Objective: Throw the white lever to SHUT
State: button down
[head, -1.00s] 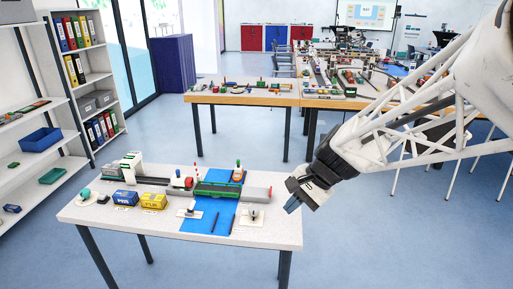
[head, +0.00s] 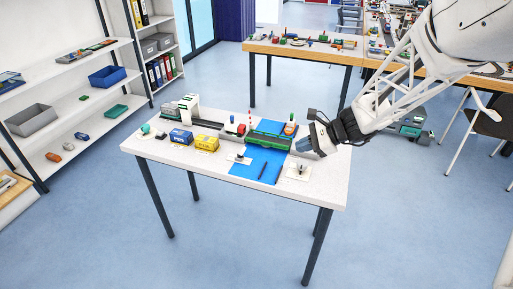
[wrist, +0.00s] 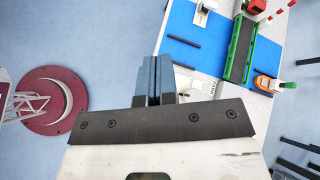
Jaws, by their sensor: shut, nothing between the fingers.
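Two small fixtures on white plates stand at the table's near edge. The left one (head: 240,158) has a whitish upright part, also seen in the wrist view (wrist: 203,12). The right one (head: 299,172) has a small darker, greyish upright part. Its plate shows beside my fingers in the wrist view, partly hidden by them, with small lettering too blurred to read. I cannot tell for sure which fixture bears the white lever, or its position. My gripper (head: 303,146) is shut and empty, above the table's right part, just behind the right fixture in the head view; its blue-grey fingertips (wrist: 155,66) are together.
A blue mat (head: 258,167) with a dark rod lies between the fixtures. Behind it is a long green-edged wagon (head: 267,141). A yellow box (head: 207,144), a blue box (head: 180,137) and a white gantry (head: 190,106) stand to the left.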

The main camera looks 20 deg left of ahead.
aim_at(244, 148)
jog(key=w+a+f+m+y, duration=0.1)
jog(key=w+a+f+m, duration=0.1)
jog(key=w+a+f, duration=0.1)
jog(key=w+a+f+m+t+y, duration=0.1)
jog(key=w+a+f+m, duration=0.1)
jog(key=w+a+f, duration=0.2)
jog(key=w+a+f+m+y, duration=0.1)
jog(key=w+a+f+m, duration=0.1)
jog(key=w+a+f, duration=0.1)
jog(key=shift+w+a+f+t, duration=0.15)
jog(key=shift+a+f, duration=0.1)
jog(key=shift+f, duration=0.35)
jog(key=shift+w+a+f+t, duration=0.15)
jog(key=shift+a+f, duration=0.05)
jog(key=shift+f, duration=0.4)
jog(key=shift+x, duration=4.95)
jog(key=shift+a+r+h, duration=0.65)
jog(key=shift+h, duration=0.25)
jog(key=shift+a+r+h, duration=0.35)
jog(key=shift+a+h, duration=0.1)
jog(key=shift+h, duration=0.35)
jog(key=shift+a+r+h, duration=0.2)
jog(key=shift+a+h, duration=0.35)
jog(key=shift+h, duration=0.3)
jog(key=shift+a+r+h, duration=0.15)
jog(key=shift+a+h, duration=0.35)
jog(key=shift+h, duration=0.35)
jog(key=shift+r, duration=0.25)
